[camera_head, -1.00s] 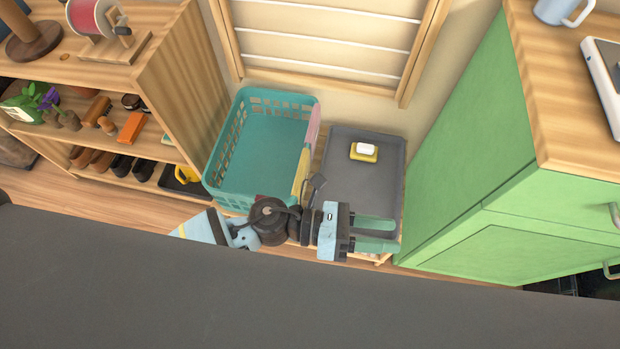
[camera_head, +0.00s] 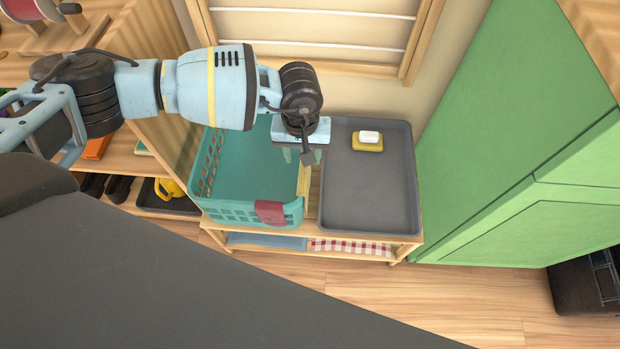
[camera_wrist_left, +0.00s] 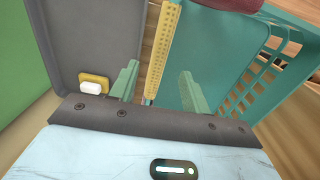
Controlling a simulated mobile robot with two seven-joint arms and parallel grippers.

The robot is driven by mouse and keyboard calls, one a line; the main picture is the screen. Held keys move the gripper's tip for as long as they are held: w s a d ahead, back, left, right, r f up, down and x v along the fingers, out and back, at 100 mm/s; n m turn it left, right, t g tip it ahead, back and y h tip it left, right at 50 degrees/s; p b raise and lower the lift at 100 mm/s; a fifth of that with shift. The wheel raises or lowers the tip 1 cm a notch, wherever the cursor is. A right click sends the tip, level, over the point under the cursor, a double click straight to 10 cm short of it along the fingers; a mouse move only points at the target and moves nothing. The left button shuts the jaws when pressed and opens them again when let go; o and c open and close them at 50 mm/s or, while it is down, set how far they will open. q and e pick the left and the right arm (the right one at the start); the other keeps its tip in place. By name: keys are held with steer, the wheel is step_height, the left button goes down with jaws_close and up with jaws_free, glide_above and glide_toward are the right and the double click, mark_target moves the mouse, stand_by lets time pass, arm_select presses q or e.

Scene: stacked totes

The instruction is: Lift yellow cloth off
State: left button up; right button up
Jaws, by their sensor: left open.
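The yellow cloth (camera_head: 304,181) hangs over the right rim of the teal basket (camera_head: 250,211). In the left wrist view, the cloth (camera_wrist_left: 165,45) is a long yellow strip on the rim. My left gripper (camera_head: 298,156) points down above that rim and hides its far part. In the left wrist view its two fingers (camera_wrist_left: 158,84) are spread, one on each side of the line of the cloth. I cannot tell whether they touch it. My right gripper is not in view.
A red cloth (camera_head: 271,212) hangs on the basket's front rim. A grey tray (camera_head: 368,190) with a soap dish (camera_head: 367,145) sits close on the right. A green cabinet (camera_head: 510,170) stands farther right. Wooden shelves (camera_head: 150,158) stand left.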

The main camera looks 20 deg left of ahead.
mark_target(304, 170)
arm_select(q)
steer(key=shift+w+a+r, duration=0.1)
steer(key=shift+w+a, duration=0.1)
steer(key=shift+f, duration=0.2)
step_height(304, 170, down, 2)
steer(key=shift+d+f+b, duration=0.1)
steer(key=shift+f+b, duration=0.05)
steer(key=shift+b, duration=0.15)
steer(key=shift+s+f, duration=0.1)
steer(key=shift+f, duration=0.25)
step_height(304, 170, down, 5)
steer(key=shift+d+r+b, duration=0.15)
steer(key=shift+r+b, duration=0.05)
steer(key=shift+b, duration=0.55)
steer(key=shift+r, duration=0.1)
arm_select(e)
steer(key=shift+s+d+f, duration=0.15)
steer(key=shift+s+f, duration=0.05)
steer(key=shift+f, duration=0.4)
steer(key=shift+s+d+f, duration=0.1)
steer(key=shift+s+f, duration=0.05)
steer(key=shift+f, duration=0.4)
